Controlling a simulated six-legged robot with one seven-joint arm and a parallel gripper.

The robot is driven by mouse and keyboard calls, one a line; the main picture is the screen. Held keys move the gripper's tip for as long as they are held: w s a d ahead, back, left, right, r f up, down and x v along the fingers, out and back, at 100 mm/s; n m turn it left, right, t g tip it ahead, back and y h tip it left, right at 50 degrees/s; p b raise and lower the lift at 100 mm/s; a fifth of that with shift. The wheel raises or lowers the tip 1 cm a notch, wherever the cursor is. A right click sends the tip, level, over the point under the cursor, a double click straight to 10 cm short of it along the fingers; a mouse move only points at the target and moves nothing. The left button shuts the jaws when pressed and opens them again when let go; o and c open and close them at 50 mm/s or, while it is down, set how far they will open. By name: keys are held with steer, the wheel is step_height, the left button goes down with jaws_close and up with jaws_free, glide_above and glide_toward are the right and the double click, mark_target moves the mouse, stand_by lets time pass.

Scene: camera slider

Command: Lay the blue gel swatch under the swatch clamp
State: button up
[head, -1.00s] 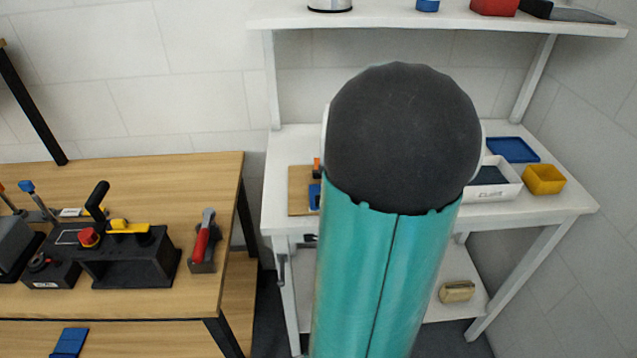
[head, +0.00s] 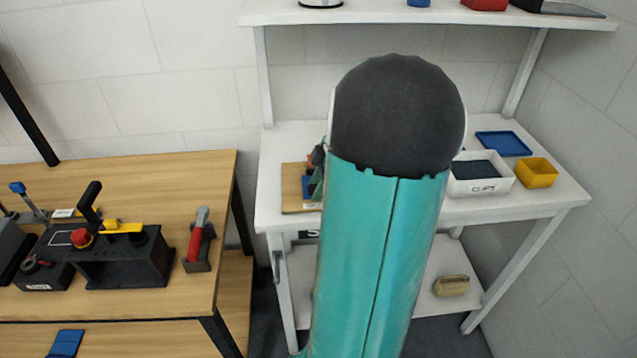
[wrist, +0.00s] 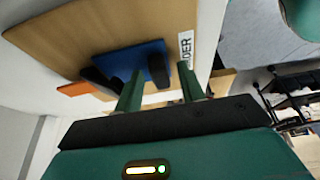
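The flat blue gel swatch (wrist: 135,60) lies on a wooden board in the wrist view. It also shows at the left of the white bench in the head view (head: 306,187), partly hidden by my arm. My gripper (wrist: 128,77) is open at the swatch's near edge, with its dark fingertips apart; whether they touch it I cannot tell. In the head view a bit of my green gripper shows beside the swatch. A red-handled clamp (head: 198,238) stands on the left wooden table; no readable label confirms it as the swatch clamp.
A white box (head: 480,185), a blue tray (head: 503,143) and a yellow bin (head: 537,172) stand at the bench's right. A black fixture (head: 125,262) with levers is on the left table.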

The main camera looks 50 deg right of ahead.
steer(key=v, duration=1.2)
steer(key=w+a+r+m+h, duration=0.1)
steer(key=w+a+m, duration=0.15)
steer(key=a, duration=0.85)
steer(key=w+a+r+m+h, duration=0.15)
steer(key=w+a, duration=0.25)
steer(key=a, duration=0.6)
steer(key=s+a+f+m+t, duration=0.1)
steer(key=s+a+m, duration=0.1)
steer(key=a, duration=0.7)
steer(key=s+a+f+m+t, duration=0.1)
steer(key=s+a+m, duration=0.1)
steer(key=a, duration=0.7)
steer(key=shift+s+f, duration=0.2)
steer(key=shift+s, duration=0.7)
steer(key=shift+d+h, duration=0.15)
steer(key=shift+h, duration=0.1)
